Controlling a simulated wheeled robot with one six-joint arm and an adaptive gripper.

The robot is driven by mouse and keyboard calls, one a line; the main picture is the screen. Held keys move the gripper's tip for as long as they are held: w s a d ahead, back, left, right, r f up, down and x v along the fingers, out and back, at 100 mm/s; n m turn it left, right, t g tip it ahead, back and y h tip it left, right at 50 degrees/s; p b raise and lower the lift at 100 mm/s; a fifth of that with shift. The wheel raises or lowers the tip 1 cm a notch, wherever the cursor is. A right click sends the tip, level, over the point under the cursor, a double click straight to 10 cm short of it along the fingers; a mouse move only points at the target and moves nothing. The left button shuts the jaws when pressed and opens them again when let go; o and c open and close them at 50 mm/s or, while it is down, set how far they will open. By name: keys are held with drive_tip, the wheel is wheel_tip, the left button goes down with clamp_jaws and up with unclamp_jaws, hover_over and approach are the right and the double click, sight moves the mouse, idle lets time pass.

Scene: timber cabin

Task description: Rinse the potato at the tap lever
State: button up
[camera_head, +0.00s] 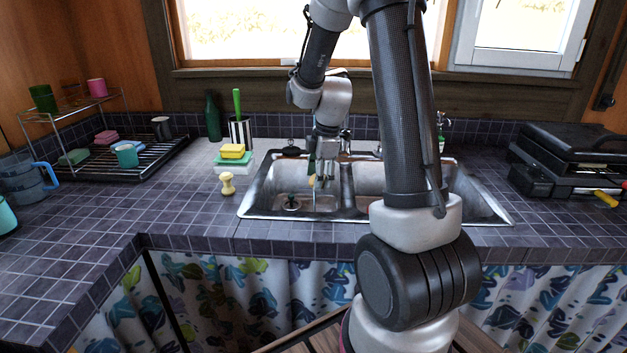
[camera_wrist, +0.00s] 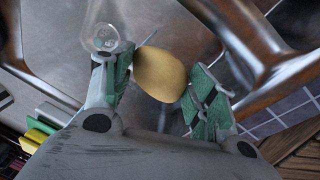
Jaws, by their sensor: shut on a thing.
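My gripper (camera_wrist: 158,84) is shut on the potato (camera_wrist: 160,74), a smooth yellow lump between its green-padded fingers in the wrist view. In the head view my gripper (camera_head: 320,180) points down into the left basin of the steel sink (camera_head: 262,190). The potato is only a small yellowish patch there, mostly hidden. A clear, see-through column (camera_wrist: 104,32) shows beside the left finger in the wrist view; it looks like running water. A thin pale streak (camera_head: 314,200) shows below my gripper in the head view. The tap (camera_head: 346,140) stands behind the sink, partly hidden; its lever is not clear.
A yellow and green sponge stack (camera_head: 233,152) and a small pale-yellow object (camera_head: 227,184) stand left of the sink. A dish rack (camera_head: 125,158) is farther left. A black appliance (camera_head: 570,155) stands right. The tiled counter (camera_head: 170,210) is clear in front.

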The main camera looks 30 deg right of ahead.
drive_tip(key=s+a, duration=0.2)
drive_tip(key=s, duration=0.4)
drive_tip(key=shift+s+a, duration=0.15)
idle(1.3)
drive_tip(key=s+a+r, duration=0.1)
drive_tip(key=s+r, duration=0.3)
drive_tip(key=shift+s+a, duration=0.35)
drive_tip(key=shift+a, duration=0.05)
idle(0.7)
